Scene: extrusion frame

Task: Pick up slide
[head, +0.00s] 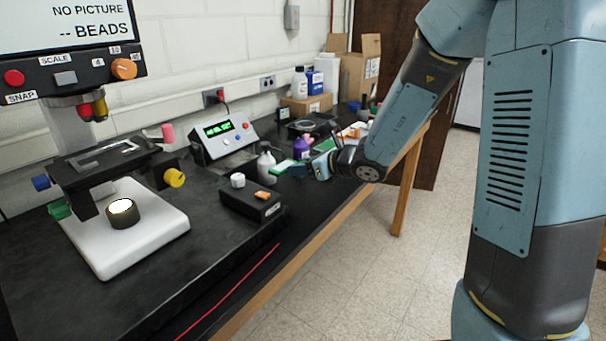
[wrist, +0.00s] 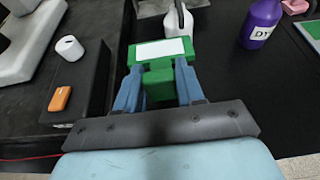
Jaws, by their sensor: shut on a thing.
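The slide (wrist: 161,50) is a pale, whitish rectangle in a green frame with a green grip block (wrist: 159,84) behind it. My gripper (wrist: 158,76) has its two blue fingers shut on the green block, one on each side. The slide sticks out beyond the fingertips, above the black bench. In the head view, my gripper (head: 306,168) is over the right part of the bench, with the green slide (head: 283,167) at its left. I cannot tell the exact height over the bench.
A white bottle (head: 266,165) and a purple bottle (head: 301,147) stand close by. A black box (head: 250,204) with a white knob and orange switch lies left of the gripper. The microscope (head: 150,235) stands at the far left. The front right bench strip is clear.

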